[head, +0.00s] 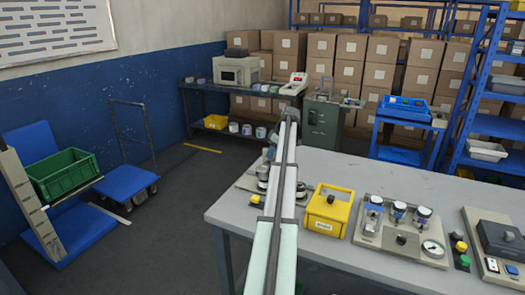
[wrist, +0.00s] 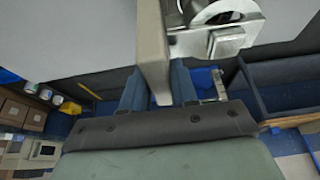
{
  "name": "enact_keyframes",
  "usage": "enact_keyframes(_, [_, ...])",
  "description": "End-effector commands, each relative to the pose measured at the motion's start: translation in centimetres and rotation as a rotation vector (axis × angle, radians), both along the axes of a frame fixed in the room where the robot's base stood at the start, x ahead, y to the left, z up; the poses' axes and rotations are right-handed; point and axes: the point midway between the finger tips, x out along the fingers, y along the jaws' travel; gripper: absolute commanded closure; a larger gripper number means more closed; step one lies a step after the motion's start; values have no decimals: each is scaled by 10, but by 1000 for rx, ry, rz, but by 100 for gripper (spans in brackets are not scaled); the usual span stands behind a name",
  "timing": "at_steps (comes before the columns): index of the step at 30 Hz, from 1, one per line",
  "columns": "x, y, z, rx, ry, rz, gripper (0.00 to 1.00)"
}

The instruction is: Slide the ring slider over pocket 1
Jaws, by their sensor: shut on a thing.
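In the head view my arm reaches across the left end of the grey table and hides most of the station there. A beige base plate (head: 247,183) with dark and silver round parts (head: 262,171) shows beside the arm. In the wrist view my gripper (wrist: 158,95) is shut on a pale beige bar (wrist: 152,45) between its dark blue fingers. A silver metal part with a curved ring shape (wrist: 215,28) is right beside the bar. I cannot tell whether the bar belongs to the ring slider. Pocket 1 is not identifiable, and the fingertips are hidden in the head view.
A yellow box (head: 328,210) with a black knob stands just right of my arm. A beige panel with gauges (head: 403,228) and a control box (head: 497,243) are further right on the table (head: 340,170). The table's back middle is clear.

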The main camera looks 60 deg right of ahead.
Motion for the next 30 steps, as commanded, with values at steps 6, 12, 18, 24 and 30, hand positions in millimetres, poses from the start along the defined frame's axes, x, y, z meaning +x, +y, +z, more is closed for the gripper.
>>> enact_keyframes(6, [0,0,0,0,1,1,100])
enact_keyframes(12, [0,0,0,0,0,1,59])
enact_keyframes(18, [0,0,0,0,0,1,51])
enact_keyframes(24, [-1,0,3,0,0,0,51])
enact_keyframes(30, [-10,0,26,-2,-1,0,51])
